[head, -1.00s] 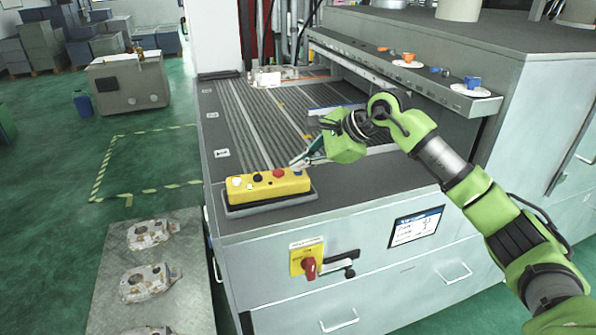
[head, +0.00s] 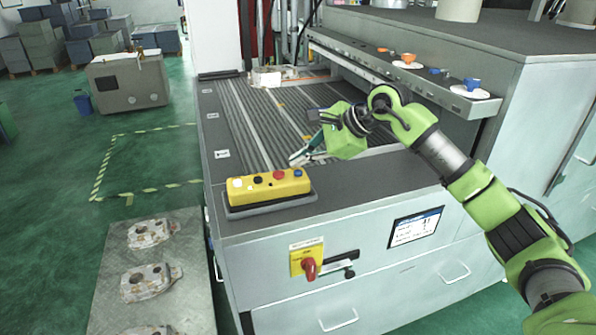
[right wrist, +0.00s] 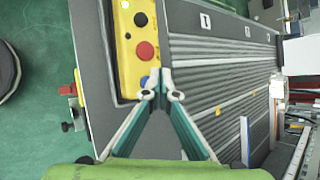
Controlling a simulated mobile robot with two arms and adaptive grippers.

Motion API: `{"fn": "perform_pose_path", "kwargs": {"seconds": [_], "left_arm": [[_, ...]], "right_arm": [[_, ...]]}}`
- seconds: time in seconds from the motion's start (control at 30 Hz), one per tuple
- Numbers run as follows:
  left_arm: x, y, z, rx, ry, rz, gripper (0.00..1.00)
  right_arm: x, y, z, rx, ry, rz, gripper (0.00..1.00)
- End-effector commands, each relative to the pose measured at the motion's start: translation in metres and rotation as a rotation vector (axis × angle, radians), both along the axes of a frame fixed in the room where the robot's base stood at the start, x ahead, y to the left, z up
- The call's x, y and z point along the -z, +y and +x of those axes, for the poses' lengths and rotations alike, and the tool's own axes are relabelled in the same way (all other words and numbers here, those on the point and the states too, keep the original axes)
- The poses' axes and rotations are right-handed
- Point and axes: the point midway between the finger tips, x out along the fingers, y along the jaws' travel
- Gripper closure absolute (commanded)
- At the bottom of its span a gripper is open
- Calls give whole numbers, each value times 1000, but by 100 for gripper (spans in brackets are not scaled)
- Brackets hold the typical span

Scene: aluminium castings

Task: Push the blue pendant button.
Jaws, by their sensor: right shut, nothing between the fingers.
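The yellow pendant box (head: 265,187) lies in a dark tray on the front left corner of the grey machine. Its blue button (head: 298,173) is at the right end, beside a red button (head: 278,174). My right gripper (head: 294,159) is shut and empty, its tips just behind and above the blue button, seemingly apart from it. In the right wrist view, the blue button (right wrist: 144,82) shows just left of the closed fingertips (right wrist: 160,82), partly covered by them. The red button (right wrist: 145,51) is clear of the fingers. My left gripper is not in view.
A ribbed bed (head: 255,115) stretches behind the pendant. A shelf (head: 440,85) with cups and saucers runs along the right. A red rotary switch (head: 310,268) is on the machine's front. Castings (head: 146,282) lie on a plate at lower left.

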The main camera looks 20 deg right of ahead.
Motion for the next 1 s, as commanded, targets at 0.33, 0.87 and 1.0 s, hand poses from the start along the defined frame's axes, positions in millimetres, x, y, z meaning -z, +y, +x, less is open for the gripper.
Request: {"fn": "perform_pose_path", "kwargs": {"seconds": [0.33,0.87,1.0], "left_arm": [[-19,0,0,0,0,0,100],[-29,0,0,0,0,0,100],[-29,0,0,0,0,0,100]], "right_arm": [[-31,0,0,1,-1,0,100],[-50,0,0,0,0,0,100],[-50,0,0,0,0,0,100]]}}
